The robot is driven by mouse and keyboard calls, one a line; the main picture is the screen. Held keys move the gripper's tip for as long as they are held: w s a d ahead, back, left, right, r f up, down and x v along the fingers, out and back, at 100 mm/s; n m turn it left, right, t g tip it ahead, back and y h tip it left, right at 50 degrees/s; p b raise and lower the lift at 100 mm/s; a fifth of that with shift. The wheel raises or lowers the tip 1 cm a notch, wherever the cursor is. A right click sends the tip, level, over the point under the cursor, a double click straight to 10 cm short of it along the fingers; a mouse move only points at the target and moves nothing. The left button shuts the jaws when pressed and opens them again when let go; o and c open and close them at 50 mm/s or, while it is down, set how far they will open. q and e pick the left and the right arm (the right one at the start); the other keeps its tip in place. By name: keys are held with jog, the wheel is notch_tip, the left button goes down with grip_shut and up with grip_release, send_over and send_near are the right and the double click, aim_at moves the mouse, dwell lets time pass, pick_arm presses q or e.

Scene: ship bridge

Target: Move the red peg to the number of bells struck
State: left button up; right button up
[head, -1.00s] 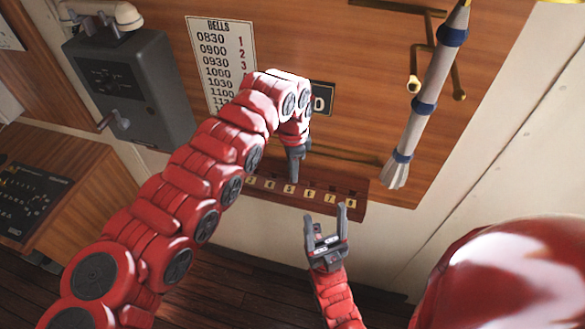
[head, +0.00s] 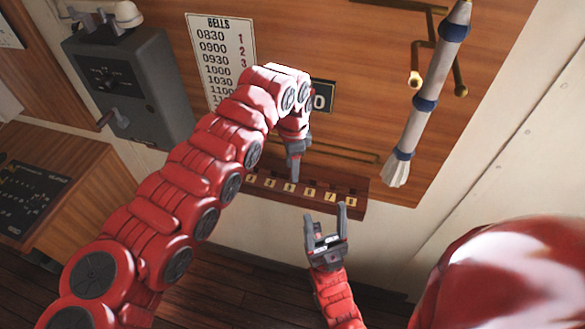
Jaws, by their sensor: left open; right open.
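The wooden peg rack (head: 358,210) is low on the wood panel, with numbered plates; 6, 7 and 8 show clearly at its right end. My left arm covers its left part. I cannot make out the red peg; it may be hidden behind my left arm or gripper. My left gripper (head: 294,172) is open, pointing down at the rack near the middle numbers. My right gripper (head: 325,214) is open and empty, pointing up below the rack's right end. The bells chart (head: 222,50) lists times beside red numbers, its lower part hidden by my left arm.
A blue-banded white rope (head: 427,95) hangs at right by brass hooks. A grey control box (head: 130,85) and a wooden console (head: 85,190) stand at left.

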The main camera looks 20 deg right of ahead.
pick_arm(q)
notch_tip(320, 180, up, 17)
jog(key=p, duration=0.1)
jog(key=shift+f, duration=0.15)
jog(key=shift+d, duration=0.1)
dwell(0.3)
